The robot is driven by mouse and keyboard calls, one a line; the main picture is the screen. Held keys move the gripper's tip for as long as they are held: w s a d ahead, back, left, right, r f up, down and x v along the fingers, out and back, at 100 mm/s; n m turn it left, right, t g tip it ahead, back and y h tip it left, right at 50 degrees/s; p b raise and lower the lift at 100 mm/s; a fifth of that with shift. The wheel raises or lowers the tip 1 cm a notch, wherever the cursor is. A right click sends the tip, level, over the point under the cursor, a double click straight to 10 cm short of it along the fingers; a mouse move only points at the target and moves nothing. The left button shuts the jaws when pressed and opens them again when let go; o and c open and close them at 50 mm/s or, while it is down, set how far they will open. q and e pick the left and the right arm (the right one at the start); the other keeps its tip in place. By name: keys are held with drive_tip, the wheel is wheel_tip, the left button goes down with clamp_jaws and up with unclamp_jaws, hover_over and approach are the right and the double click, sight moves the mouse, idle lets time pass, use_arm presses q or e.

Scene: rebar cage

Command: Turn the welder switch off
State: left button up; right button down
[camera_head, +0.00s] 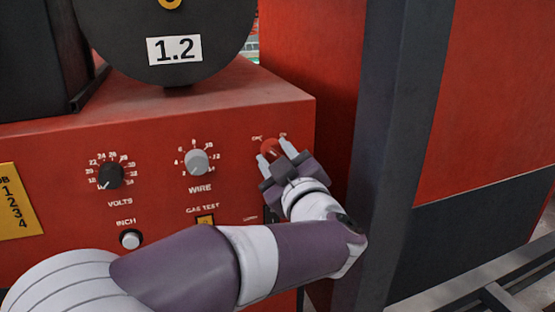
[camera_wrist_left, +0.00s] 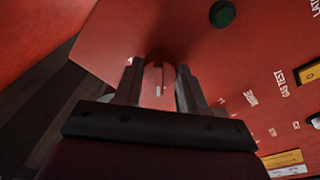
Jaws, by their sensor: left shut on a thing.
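The welder switch (camera_head: 272,150) is a red rotary knob at the upper right of the red welder panel (camera_head: 60,150), with small white lettering above it. My left gripper (camera_head: 275,157) reaches it from the lower right, with one finger on each side of the knob. In the left wrist view the switch (camera_wrist_left: 157,85) sits between the two fingers of the left gripper (camera_wrist_left: 158,80), which are shut on it. The knob's exact setting is hard to read, as the fingers cover part of it. My right gripper is in neither view.
Left of the switch are a grey wire knob (camera_head: 196,162), a black volts knob (camera_head: 110,175) and a white inch button (camera_head: 131,239). A yellow gas test switch (camera_head: 205,219) sits below. A dark grey post (camera_head: 385,130) stands close right of the gripper.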

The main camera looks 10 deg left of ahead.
use_arm(q)
drive_tip(key=shift+f, duration=0.1)
drive_tip(key=o, duration=1.1)
drive_tip(key=shift+c, duration=0.2)
drive_tip(key=b+v, duration=0.3)
drive_tip(key=v, duration=0.9)
drive_tip(key=shift+s+d, duration=0.2)
drive_tip(key=shift+s, duration=0.1)
